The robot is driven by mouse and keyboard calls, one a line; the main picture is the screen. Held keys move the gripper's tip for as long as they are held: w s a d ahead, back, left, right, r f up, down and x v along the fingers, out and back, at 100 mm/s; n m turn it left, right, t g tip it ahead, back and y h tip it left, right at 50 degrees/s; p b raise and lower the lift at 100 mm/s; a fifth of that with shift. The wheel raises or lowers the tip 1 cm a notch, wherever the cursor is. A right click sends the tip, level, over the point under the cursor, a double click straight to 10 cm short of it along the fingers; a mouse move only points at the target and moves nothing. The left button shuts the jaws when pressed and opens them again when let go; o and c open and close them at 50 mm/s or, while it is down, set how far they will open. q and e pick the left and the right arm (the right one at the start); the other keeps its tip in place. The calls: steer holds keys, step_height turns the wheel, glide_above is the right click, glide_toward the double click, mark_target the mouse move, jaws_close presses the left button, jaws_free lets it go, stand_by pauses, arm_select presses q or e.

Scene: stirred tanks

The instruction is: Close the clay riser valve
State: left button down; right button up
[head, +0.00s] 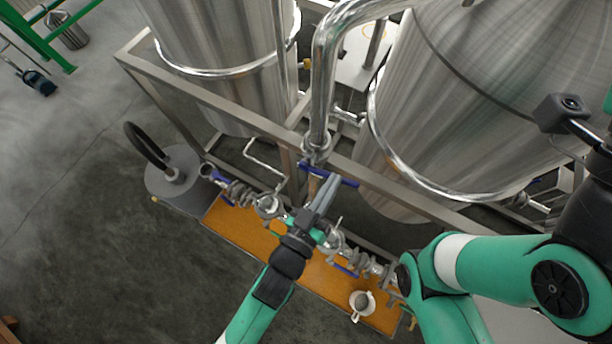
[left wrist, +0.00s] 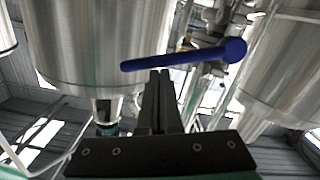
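A valve with a long blue lever (head: 330,177) sits on the vertical steel riser pipe (head: 322,85) in the middle of the head view. A brownish, clay-coloured pipe section shows just below it. The lever (left wrist: 185,57) crosses the left wrist view, its round hub at the right and its free end at the left. My left gripper (head: 330,184) is at the lever; its fingers (left wrist: 159,75) are together, with nothing seen between them. The fingertips appear just below the lever; I cannot tell whether they touch. My right gripper is not visible; only its arm shows.
Large steel tanks (head: 225,50) stand behind a metal frame rail (head: 215,100). Below, pipe fittings with other blue handles (head: 345,270) run along an orange tray (head: 236,226). Open floor (head: 90,220) lies at the left.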

arm_select(q)
steer(key=shift+s+d+f+m+b, duration=0.15)
steer(key=shift+d+f+m+b, duration=0.1)
steer(key=shift+f+m+b, duration=0.4)
steer(key=shift+s+d+f+m+b, duration=0.1)
steer(key=shift+d+f+m+b, duration=0.2)
steer(key=shift+f+m, duration=0.65)
steer(key=shift+r, duration=0.25)
steer(key=s+a+r+p, duration=0.2)
steer(key=s+a+r, duration=0.2)
steer(key=s, duration=0.5)
steer(key=shift+s+a+r, duration=0.15)
steer(key=shift+s+a, duration=0.15)
steer(key=shift+a, duration=0.25)
